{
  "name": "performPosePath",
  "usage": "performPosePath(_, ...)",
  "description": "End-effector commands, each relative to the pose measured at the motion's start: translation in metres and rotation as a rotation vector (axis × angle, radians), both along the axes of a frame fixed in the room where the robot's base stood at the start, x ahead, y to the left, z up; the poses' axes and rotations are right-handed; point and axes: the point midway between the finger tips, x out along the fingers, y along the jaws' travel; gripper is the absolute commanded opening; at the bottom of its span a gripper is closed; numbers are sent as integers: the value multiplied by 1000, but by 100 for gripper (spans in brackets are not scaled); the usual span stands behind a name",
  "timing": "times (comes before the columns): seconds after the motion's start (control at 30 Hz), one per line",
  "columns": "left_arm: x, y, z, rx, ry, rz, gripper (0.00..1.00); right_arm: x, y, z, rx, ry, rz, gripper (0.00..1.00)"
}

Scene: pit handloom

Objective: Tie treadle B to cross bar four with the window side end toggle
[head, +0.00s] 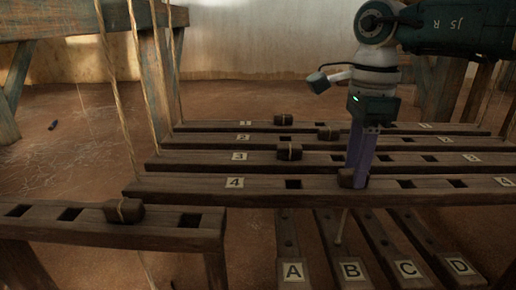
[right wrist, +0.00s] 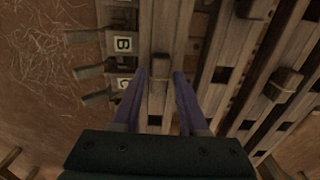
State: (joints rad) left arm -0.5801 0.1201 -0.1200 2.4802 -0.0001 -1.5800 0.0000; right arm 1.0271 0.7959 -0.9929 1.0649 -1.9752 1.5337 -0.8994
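Cross bar four (head: 265,184), labelled 4, is the nearest of the numbered dark wooden bars. A brown block toggle (head: 346,178) sits on it beside a square slot. My right gripper (head: 357,183) points straight down at this toggle. In the right wrist view its two purple fingers (right wrist: 160,76) stand apart, with a toggle block (right wrist: 159,88) between them; I see no clear contact. A pale cord (head: 343,225) hangs below the bar over treadle B (head: 335,240), whose label also shows in the right wrist view (right wrist: 123,44). My left gripper is not in view.
Treadles A (head: 288,245), C (head: 390,245) and D (head: 435,245) lie beside B under the bar. Bars behind carry toggles, such as one on bar three (head: 290,151). A slotted beam (head: 60,228) with a toggle (head: 124,210) stands at front left. Vertical cords hang left.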

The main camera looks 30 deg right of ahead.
Motion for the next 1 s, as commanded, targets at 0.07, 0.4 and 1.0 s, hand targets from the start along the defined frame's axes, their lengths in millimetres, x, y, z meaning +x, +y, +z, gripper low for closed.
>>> performPosePath(0.07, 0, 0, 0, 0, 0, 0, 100, 0, 0, 0, 0, 0, 0, 53)
performPosePath(0.4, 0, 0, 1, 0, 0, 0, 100, 0, 0, 1, 0, 0, 0, 61)
performPosePath(1.0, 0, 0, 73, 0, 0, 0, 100, 0, 0, 95, 0, -1, 0, 61)
